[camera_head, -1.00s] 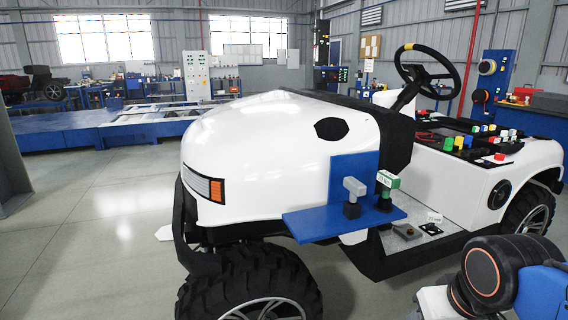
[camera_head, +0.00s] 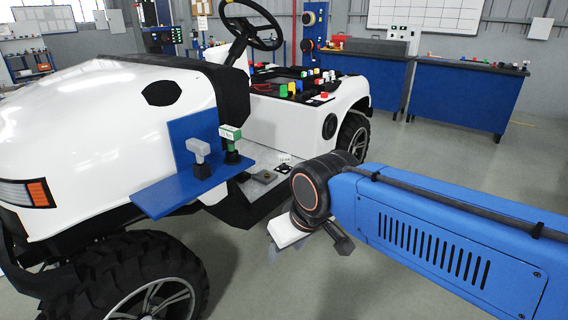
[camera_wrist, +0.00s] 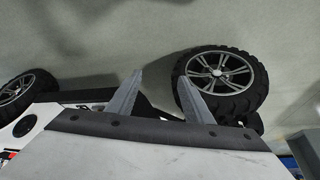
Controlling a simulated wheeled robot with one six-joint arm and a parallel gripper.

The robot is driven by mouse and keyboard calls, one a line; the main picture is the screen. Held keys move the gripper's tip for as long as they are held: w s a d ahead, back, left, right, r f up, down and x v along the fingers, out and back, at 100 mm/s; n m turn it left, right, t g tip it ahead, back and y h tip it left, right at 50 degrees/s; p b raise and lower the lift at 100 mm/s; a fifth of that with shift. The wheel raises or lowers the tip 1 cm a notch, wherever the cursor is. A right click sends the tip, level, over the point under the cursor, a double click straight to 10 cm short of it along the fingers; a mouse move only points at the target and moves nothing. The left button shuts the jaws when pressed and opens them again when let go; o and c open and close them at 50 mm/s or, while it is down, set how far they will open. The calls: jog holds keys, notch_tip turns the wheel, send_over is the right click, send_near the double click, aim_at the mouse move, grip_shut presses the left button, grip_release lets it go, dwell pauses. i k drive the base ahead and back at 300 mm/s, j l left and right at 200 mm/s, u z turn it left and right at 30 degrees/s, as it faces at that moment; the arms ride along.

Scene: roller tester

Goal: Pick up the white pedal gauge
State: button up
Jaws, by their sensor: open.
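A pale grey-white T-shaped gauge with a dark base (camera_head: 199,148), which looks like the white pedal gauge, stands upright on a blue shelf (camera_head: 165,197) at the side of a white vehicle. A green-and-white gauge (camera_head: 231,134) with a dark base stands just right of it. My gripper (camera_head: 273,254) hangs below and right of the shelf in the head view, apart from both gauges. In the wrist view my gripper (camera_wrist: 159,76) shows two separated grey fingers with nothing between them. The gauges are not seen in the wrist view.
The vehicle's front tyre (camera_head: 140,275) lies below the shelf. Its open floor and steering wheel (camera_head: 252,25) are behind. In the wrist view, a wheel (camera_wrist: 222,80) lies beyond the right finger. Blue workbenches (camera_head: 465,95) stand far back, with clear floor before them.

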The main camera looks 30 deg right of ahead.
aim_at(285, 158)
jog(key=i+l, duration=0.2)
jog(key=l, duration=0.2)
jog(key=i+l, duration=0.2)
jog(key=l, duration=0.2)
jog(key=i+l, duration=0.15)
jog(key=l, duration=0.25)
jog(key=i+l, duration=0.2)
jog(key=l, duration=0.2)
jog(key=i+l, duration=0.2)
jog(key=l, duration=0.2)
jog(key=i+l, duration=0.2)
jog(key=l, duration=0.2)
jog(key=i+l, duration=0.15)
jog(key=l, duration=0.25)
